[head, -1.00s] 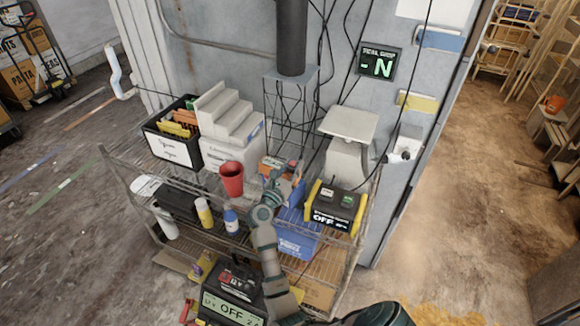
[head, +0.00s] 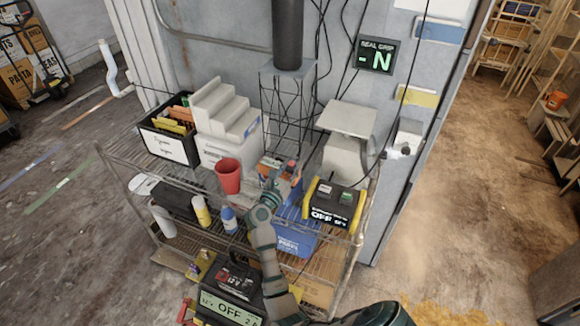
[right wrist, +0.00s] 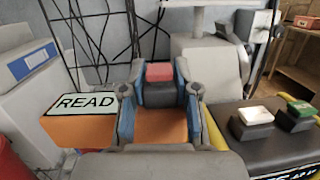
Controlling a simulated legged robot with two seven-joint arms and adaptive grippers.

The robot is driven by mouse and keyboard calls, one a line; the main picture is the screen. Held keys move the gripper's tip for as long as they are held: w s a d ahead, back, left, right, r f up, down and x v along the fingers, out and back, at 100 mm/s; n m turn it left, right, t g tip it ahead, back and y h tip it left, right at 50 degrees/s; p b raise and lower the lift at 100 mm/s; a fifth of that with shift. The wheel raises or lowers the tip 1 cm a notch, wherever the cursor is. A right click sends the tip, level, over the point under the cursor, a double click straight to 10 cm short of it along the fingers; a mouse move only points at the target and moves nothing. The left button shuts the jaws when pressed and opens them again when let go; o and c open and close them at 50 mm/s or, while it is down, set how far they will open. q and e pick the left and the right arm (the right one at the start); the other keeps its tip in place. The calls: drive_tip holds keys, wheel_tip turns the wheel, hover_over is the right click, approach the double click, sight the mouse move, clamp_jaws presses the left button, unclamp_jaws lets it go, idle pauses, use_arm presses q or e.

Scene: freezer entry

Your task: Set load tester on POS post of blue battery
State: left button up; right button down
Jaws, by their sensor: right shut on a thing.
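My right gripper (head: 277,182) is over the upper shelf of the wire rack. In the right wrist view its fingers (right wrist: 160,110) are shut on the load tester (right wrist: 80,130), an orange block with a "READ" label. A dark piece with a red top (right wrist: 160,72) shows between the fingers. A blue thing (head: 292,208), perhaps the blue battery, shows below and right of the gripper in the head view, partly hidden by my arm. I cannot see a POS post or tell whether the tester touches one. My left gripper is not in view.
A yellow-black box (head: 335,204) with an "OFF" display stands close right of the gripper. A red cup (head: 228,176) is close left. A white stepped block (head: 225,110), a black bin (head: 170,147) and a grey device (head: 345,155) stand behind. Cables hang at the back.

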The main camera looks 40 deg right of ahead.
drive_tip(key=c, duration=1.1)
unclamp_jaws()
drive_tip(key=shift+d, duration=0.3)
drive_tip(key=o, duration=0.3)
drive_tip(key=shift+d+f, duration=0.1)
drive_tip(key=shift+d, duration=0.1)
drive_tip(key=shift+a, duration=0.15)
drive_tip(key=v, duration=0.6)
drive_tip(key=shift+a, duration=0.25)
drive_tip(key=shift+s+a+f, duration=0.1)
drive_tip(key=shift+s+a, duration=0.2)
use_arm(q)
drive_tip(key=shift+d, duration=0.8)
use_arm(e)
drive_tip(key=shift+d, duration=0.1)
drive_tip(key=shift+f, duration=0.1)
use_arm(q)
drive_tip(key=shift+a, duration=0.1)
